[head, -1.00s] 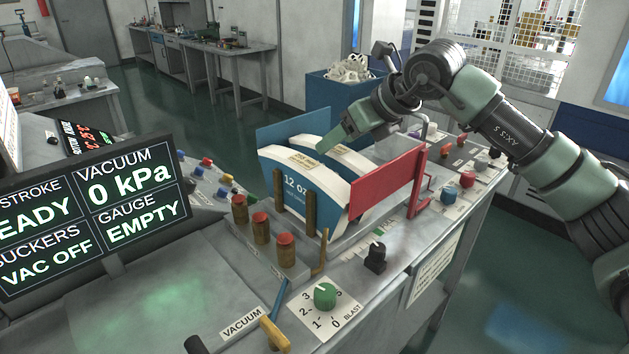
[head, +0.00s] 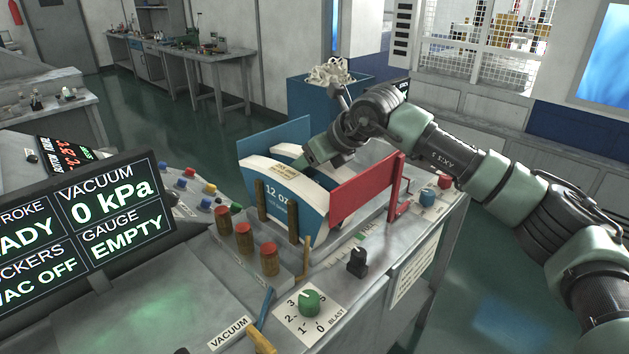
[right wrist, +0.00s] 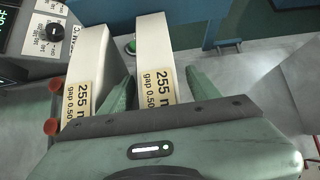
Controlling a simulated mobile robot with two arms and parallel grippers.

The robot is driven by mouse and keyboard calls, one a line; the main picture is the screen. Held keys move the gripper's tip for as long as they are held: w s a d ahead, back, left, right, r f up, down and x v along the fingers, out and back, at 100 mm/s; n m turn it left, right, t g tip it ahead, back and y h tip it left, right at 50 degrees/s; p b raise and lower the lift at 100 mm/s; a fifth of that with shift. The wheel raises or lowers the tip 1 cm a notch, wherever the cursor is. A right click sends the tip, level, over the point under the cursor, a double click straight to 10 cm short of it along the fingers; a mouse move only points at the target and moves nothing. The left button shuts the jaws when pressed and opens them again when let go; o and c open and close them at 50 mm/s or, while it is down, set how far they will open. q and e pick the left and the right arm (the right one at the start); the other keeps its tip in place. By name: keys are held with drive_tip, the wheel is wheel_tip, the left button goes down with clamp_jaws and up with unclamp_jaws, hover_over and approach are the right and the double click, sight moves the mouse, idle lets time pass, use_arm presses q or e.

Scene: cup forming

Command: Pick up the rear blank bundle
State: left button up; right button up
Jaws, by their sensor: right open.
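The rear blank bundle (head: 287,149) is a pale curved stack standing behind the front blank bundle (head: 283,197), which carries a blue "12 oz" print. My right gripper (head: 309,158) is at the rear bundle's top, partly hiding it. In the right wrist view the rear bundle (right wrist: 152,50) lies between my open right fingers (right wrist: 160,76), one on each side, with a gap visible beside it. The front bundle (right wrist: 88,60) lies to the left, outside the fingers. Whether the fingers touch the bundle cannot be told. My left gripper is out of view.
A blue plate (head: 275,137) stands behind the bundles and a red plate (head: 366,189) to their right. Brown posts (head: 292,222) stand in front.

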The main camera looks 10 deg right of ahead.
clamp_jaws()
drive_tip(key=shift+r, duration=0.1)
idle(1.1)
drive_tip(key=shift+w+r, duration=0.1)
